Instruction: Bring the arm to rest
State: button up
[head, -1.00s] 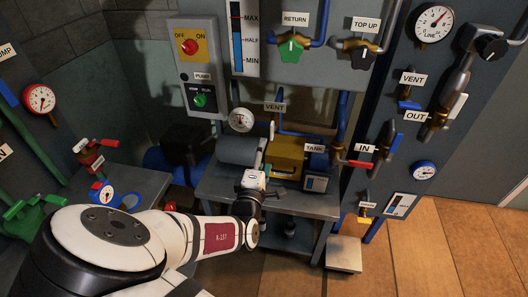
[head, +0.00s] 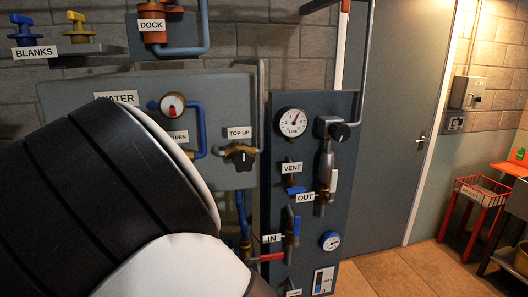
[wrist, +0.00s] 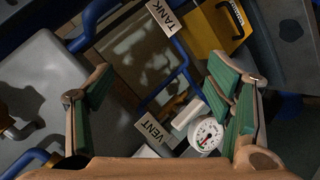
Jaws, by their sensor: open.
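My arm (head: 95,205) fills the lower left of the head view, its black and white links close to the camera. My gripper is outside the head view. In the wrist view my gripper (wrist: 160,78) is open, with its green-padded fingers wide apart at left and right. No object is held between them. Beyond the fingers lie a round white gauge (wrist: 207,134), a VENT label (wrist: 152,127), a TANK label (wrist: 163,17) and blue pipes. The distance from the fingers to these parts is hard to tell.
The dark valve panel (head: 305,235) with its LINE gauge (head: 292,122) stands right of my arm. The grey WATER panel (head: 75,95) is behind it. A yellow box (wrist: 222,25) shows in the wrist view. A red wire rack (head: 475,205) stands far right. Floor shows before the door.

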jog(key=s+d+r+m+g+y, duration=0.1)
jog(key=s+d+r+m+g, duration=0.25)
jog(key=d+r, duration=0.65)
jog(key=s+d+r+m+g+y, duration=0.15)
jog(key=s+d+r+m, duration=0.3)
jog(key=d+r, duration=0.45)
jog(key=s+d+r+m+h, duration=0.2)
jog(key=s+d, duration=0.5)
jog(key=s, duration=0.3)
jog(key=s+d+r+m+g+h, duration=0.1)
jog(key=s+d+r+m, duration=0.1)
jog(key=s+d, duration=0.5)
jog(key=s+r, duration=0.1)
jog(key=s, duration=0.1)
jog(key=shift+s+d+h, duration=0.35)
jog(key=shift+s+d, duration=0.05)
jog(key=shift+r, duration=0.1)
